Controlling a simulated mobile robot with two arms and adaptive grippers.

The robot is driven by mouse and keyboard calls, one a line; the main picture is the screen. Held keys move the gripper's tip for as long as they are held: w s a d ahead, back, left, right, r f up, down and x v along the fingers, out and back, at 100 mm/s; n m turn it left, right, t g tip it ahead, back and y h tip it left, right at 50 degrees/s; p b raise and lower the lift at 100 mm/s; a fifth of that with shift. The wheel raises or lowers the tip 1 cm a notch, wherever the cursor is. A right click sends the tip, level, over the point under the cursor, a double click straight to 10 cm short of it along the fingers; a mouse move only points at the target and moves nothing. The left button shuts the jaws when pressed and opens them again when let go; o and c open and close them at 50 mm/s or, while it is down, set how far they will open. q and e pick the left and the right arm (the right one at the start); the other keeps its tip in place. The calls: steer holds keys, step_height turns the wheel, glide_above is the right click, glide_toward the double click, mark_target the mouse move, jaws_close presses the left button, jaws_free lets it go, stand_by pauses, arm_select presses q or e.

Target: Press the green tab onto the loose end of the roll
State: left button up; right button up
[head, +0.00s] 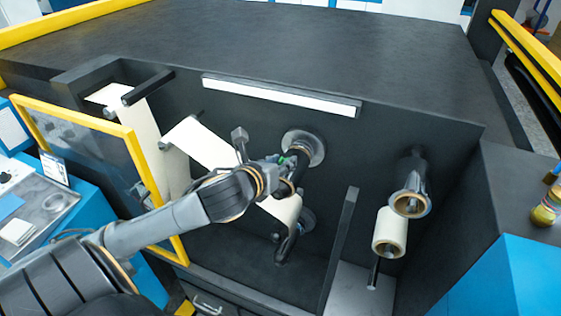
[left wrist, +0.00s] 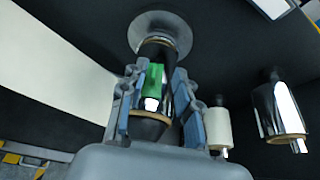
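My left gripper (head: 290,172) reaches in from the left to the dark spindle (head: 304,148) with a round grey flange. In the left wrist view its two blue-padded fingers (left wrist: 160,105) stand apart on either side of a dark roll with a tan core edge (left wrist: 148,116). The green tab (left wrist: 153,76) shows between the fingers, with a small white patch just below it. Whether the fingers touch the roll or tab is unclear. In the head view the tab (head: 284,160) is a small green spot, mostly hidden by my gripper. My right gripper is out of view.
A white web (head: 205,143) runs over rollers on the left, and more white film (head: 284,208) hangs below my gripper. A shiny roll (head: 411,190) and a white roll (head: 390,232) are on the right. A yellow-framed door (head: 137,165) stands open at left. A grey upright plate (head: 338,245) stands between.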

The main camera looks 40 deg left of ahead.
arm_select(q)
steer(key=shift+r, duration=0.35)
step_height(320, 180, up, 9)
steer(key=shift+r, duration=0.15)
